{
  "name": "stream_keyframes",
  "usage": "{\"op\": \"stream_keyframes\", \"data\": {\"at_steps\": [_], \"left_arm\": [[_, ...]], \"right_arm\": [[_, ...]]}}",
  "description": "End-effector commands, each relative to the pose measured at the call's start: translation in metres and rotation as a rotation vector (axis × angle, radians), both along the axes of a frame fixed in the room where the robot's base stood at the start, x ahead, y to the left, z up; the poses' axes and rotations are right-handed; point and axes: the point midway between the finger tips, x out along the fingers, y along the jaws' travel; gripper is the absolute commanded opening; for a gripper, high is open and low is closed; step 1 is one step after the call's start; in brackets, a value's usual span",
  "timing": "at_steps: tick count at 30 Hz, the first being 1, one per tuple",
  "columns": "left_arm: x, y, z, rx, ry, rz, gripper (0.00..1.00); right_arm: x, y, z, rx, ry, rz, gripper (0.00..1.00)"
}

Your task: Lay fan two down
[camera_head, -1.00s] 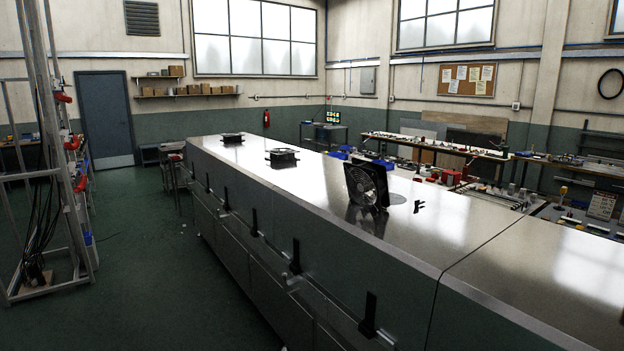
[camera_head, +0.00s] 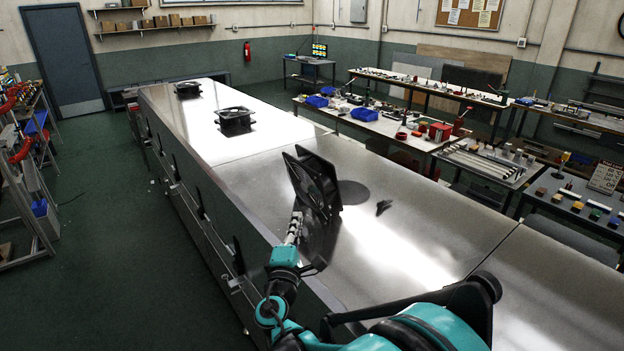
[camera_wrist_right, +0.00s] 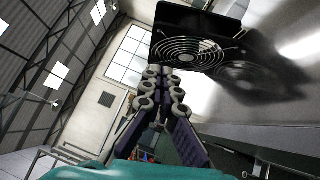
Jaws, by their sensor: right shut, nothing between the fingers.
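A black square fan (camera_head: 316,187) stands on edge, somewhat tilted, on the near part of the steel dryer top (camera_head: 270,178). Two other black fans lie flat farther back, one in the middle (camera_head: 234,118) and one at the far end (camera_head: 187,88). I cannot read which is numbered two. My right gripper (camera_head: 297,222) is shut and empty, close beside the standing fan's lower left side. In the right wrist view the fan (camera_wrist_right: 190,45) is just beyond the fingertips (camera_wrist_right: 158,72); I cannot tell whether they touch. My left gripper is not in view.
Dark handles (camera_head: 238,256) line the dryer's left side. Benches with parts (camera_head: 380,125) stand beyond the right edge.

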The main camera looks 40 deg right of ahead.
Motion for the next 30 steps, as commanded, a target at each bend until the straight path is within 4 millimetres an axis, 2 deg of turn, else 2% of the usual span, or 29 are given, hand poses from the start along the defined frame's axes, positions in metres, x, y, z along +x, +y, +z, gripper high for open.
{"op": "stream_keyframes", "data": {"at_steps": [5,18,24,30], "left_arm": [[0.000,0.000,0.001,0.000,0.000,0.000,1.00],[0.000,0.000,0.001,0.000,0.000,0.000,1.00],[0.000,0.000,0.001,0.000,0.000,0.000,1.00],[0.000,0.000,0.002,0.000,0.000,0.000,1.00]], "right_arm": [[0.010,-0.010,0.006,-0.035,0.009,0.000,0.00],[0.065,-0.078,0.022,-0.032,0.007,-0.002,0.00],[0.061,-0.105,0.029,-0.033,0.008,-0.002,0.00],[0.060,-0.114,0.032,-0.032,0.008,0.000,0.00]]}}
